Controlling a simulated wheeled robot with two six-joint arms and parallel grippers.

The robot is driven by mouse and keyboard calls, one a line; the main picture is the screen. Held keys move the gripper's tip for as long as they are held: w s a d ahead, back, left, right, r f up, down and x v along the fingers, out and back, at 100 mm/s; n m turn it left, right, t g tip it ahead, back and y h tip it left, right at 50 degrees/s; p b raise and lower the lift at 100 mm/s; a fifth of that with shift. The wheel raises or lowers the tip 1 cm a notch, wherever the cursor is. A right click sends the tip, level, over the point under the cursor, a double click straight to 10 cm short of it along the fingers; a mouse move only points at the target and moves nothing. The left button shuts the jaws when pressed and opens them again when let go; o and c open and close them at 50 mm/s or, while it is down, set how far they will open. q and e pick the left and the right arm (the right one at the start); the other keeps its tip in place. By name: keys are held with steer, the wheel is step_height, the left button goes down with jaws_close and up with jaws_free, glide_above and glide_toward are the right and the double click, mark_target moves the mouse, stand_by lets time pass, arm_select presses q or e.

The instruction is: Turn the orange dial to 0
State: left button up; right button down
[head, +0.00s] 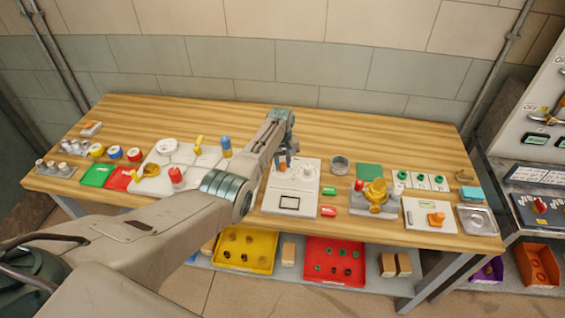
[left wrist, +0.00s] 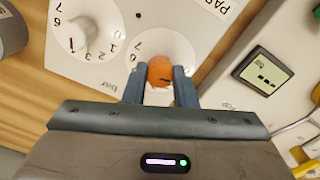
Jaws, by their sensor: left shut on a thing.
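The orange dial (left wrist: 159,70) sits on a white panel (left wrist: 200,30) with printed numbers around it. In the left wrist view my left gripper (left wrist: 160,84) has one finger on each side of the dial and is shut on it. In the head view the orange dial (head: 283,167) is partly hidden by my left gripper (head: 285,163), which reaches down onto the panel (head: 310,200). My right gripper is not in view.
A white dial (left wrist: 90,30) is beside the orange one on the panel. A small display (left wrist: 262,72) sits on the other side. A grey cup (head: 340,164) and a yellow valve (head: 375,190) stand to the right on the wooden bench (head: 400,150). The bench's back strip is clear.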

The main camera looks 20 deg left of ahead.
mark_target(282, 164)
arm_select(q)
steer(key=shift+w+r, duration=0.1)
stand_by(0.4)
steer(key=o, duration=1)
step_height(282, 164, up, 11)
steer(key=b, duration=0.3)
steer(key=shift+a, duration=0.1)
